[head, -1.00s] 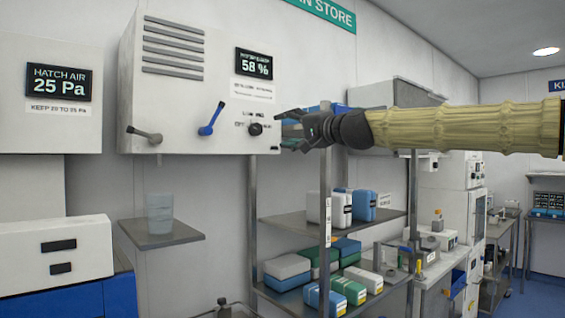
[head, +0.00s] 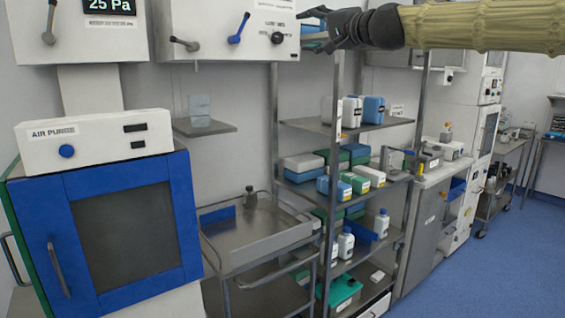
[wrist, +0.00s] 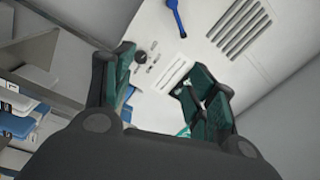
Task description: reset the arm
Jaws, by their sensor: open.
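My gripper (head: 312,30) is at the top of the head view, at the end of my sleeved arm, which reaches in from the right. It is just right of the black knob (head: 278,38) on the white wall cabinet (head: 215,48). In the wrist view my gripper (wrist: 155,85) has its two green-padded fingers spread apart with nothing between them. Beyond them is the cabinet face, with the blue lever (wrist: 176,18), the knob (wrist: 141,57) and vent slots. I cannot tell the exact gap between fingers and cabinet.
A steel shelf rack (head: 330,128) with boxes and bottles stands below my arm. A steel cart (head: 262,245) holds a dark bottle (head: 250,197). A blue-doored unit (head: 190,215) is at left, and a small wall shelf (head: 205,131) holds a clear container. Blue floor (head: 480,270) is free at right.

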